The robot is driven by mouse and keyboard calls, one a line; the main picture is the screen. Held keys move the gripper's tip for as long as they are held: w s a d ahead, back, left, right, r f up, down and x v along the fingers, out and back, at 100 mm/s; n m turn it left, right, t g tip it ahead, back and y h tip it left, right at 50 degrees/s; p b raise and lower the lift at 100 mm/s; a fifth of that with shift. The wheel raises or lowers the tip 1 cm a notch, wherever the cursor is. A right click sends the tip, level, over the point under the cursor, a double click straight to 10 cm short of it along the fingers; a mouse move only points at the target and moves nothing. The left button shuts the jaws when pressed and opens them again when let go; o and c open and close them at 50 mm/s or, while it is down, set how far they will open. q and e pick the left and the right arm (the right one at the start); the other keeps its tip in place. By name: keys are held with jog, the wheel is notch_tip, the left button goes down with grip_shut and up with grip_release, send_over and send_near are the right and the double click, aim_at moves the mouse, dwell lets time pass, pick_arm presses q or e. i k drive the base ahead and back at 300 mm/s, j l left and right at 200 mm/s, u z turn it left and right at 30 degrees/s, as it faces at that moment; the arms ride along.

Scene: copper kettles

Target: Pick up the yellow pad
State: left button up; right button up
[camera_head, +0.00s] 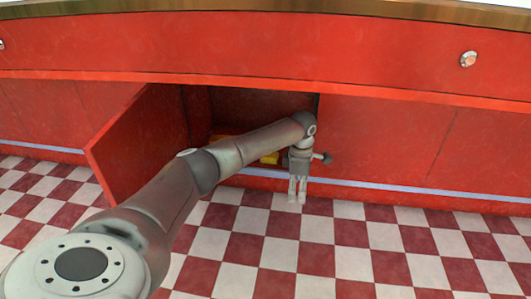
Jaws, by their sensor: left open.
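The yellow pad (270,158) lies low inside the open red cabinet. My left arm crosses in front of it and hides most of it; only small yellow patches show above and below the arm. My left gripper (297,197) points down in front of the cabinet opening, to the right of the pad. It is open with nothing seen between its fingers. My right gripper is not in view.
The cabinet door (135,145) stands open on the left of the opening. Closed red panels (390,140) lie to the right, under a counter with round knobs (468,59). The checkered floor (350,255) in front is clear.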

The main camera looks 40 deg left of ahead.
aim_at(273, 158)
jog(key=i+j, duration=0.2)
jog(key=j, duration=0.2)
jog(key=i+j, duration=0.2)
jog(key=j, duration=0.2)
jog(key=i+j, duration=0.2)
jog(key=j, duration=0.25)
